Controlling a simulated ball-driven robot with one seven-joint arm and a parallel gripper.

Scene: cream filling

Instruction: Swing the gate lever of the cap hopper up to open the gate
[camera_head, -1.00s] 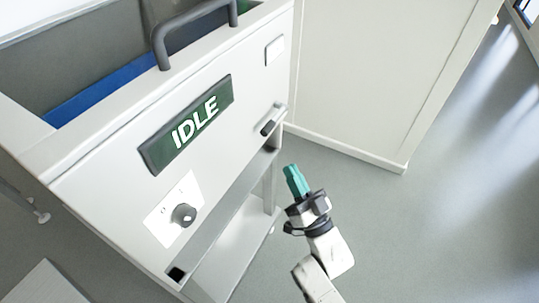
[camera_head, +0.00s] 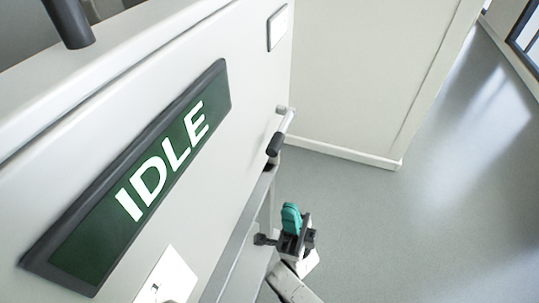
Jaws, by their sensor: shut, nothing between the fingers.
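The gate lever (camera_head: 283,132) is a short light bar with a dark grip at its lower end. It sits on the right part of the hopper's white front panel (camera_head: 225,150), tilted, with the dark end hanging down. My gripper (camera_head: 290,212) has teal fingers that are shut and empty. It is below the lever in the picture, close to the panel's lower right edge and apart from the lever. The hopper's gate itself cannot be made out.
A green IDLE sign (camera_head: 140,180) fills much of the panel. A small plate (camera_head: 280,26) is at the panel's upper right, and a white label plate (camera_head: 168,276) at the bottom. A pale cabinet wall (camera_head: 370,70) stands behind. Grey floor (camera_head: 430,220) is clear on the right.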

